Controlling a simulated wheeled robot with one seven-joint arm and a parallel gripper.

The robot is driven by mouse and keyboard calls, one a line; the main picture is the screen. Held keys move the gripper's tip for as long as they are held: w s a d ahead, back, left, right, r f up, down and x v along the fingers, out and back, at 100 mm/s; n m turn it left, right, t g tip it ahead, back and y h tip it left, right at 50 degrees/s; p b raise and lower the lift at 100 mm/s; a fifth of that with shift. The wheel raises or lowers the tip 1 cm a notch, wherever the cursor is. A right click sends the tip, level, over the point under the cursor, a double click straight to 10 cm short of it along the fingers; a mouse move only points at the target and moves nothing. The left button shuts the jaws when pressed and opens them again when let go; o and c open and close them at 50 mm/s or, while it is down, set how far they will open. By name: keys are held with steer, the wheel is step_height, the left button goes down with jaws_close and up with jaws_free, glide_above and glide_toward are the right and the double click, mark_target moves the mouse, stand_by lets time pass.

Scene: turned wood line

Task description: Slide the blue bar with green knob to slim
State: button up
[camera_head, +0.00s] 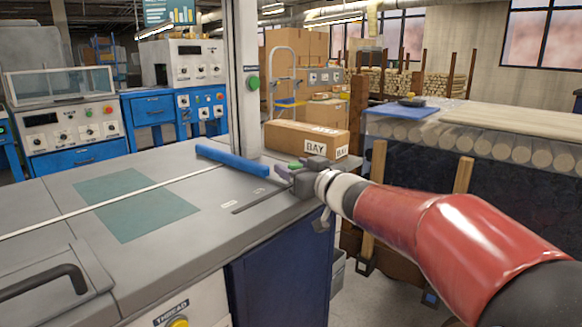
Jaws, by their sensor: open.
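The blue bar (232,160) lies across the far right part of the grey worktop, at a slant. A green knob (295,166) shows near its right end, right by my gripper (284,173). My gripper is open at the worktop's right edge, its fingers pointing left toward the bar's end. I cannot tell whether a finger touches the knob. A dark slot (262,201) runs along the worktop in front of the bar. Small pale labels (229,204) lie beside the slot; their words are too small to read. My gripper hides part of the bar's right end.
A grey post with a green button (252,83) rises behind the bar. A cardboard box (306,139) marked BAY sits behind my gripper. A teal mat (140,205) and a thin white line lie on the worktop. A black handle (45,283) stands at the front left.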

steer(key=shift+x, duration=1.05)
steer(key=shift+c, duration=0.4)
steer(key=shift+d, duration=0.1)
jaws_close()
